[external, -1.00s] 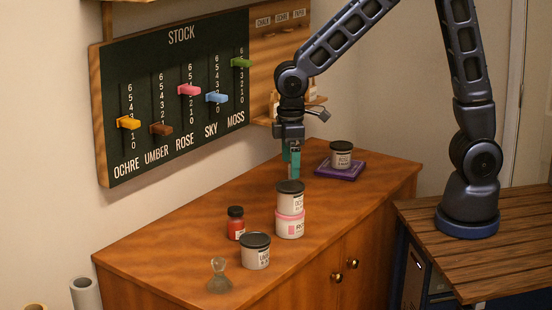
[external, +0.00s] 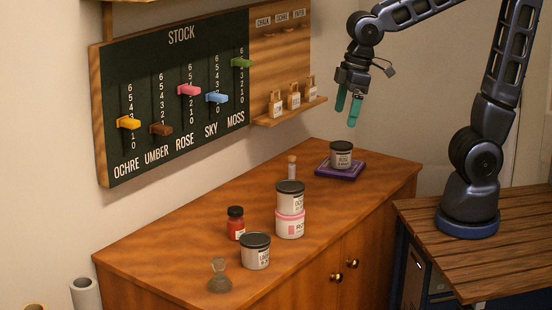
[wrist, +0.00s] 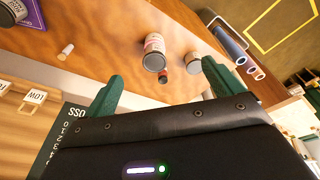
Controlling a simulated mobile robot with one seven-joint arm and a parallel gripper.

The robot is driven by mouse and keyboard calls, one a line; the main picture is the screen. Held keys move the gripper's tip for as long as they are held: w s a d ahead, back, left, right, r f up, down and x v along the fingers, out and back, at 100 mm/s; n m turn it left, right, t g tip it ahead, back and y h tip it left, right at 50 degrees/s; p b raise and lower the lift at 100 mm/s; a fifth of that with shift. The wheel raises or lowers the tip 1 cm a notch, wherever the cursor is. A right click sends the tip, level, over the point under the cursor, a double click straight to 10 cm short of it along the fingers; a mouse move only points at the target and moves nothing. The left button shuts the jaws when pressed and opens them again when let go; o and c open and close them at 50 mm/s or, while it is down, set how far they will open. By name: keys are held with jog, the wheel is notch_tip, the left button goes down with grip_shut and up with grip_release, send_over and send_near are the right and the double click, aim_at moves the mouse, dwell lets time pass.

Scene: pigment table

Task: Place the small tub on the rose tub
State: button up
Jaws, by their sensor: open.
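A pale tub with a dark lid and a label starting "OC" (external: 290,198) stands upright on the pink-rimmed rose tub (external: 289,226). The stack also shows in the wrist view (wrist: 154,48). Another dark-lidded tub (external: 255,254) stands in front of them to the left. A further dark-lidded tub (external: 341,157) sits on a purple block (external: 352,172) at the back right. Which one is the small tub is not clear by size. My gripper (external: 347,117) is open and empty, in the air above the purple block, apart from every tub. Its spread fingers show in the wrist view (wrist: 162,84).
A red jar (external: 236,224) stands just left of the stack. A corked vial (external: 292,168) stands behind it, and a glass piece (external: 219,275) at the front left. The stock board (external: 175,95) and a shelf with small tagged items (external: 294,112) line the wall.

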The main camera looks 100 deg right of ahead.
jog(key=s+a+r+t, duration=0.2)
jog(key=s+r, duration=0.1)
jog(key=s, duration=1)
jog(key=shift+s+a+r, duration=0.15)
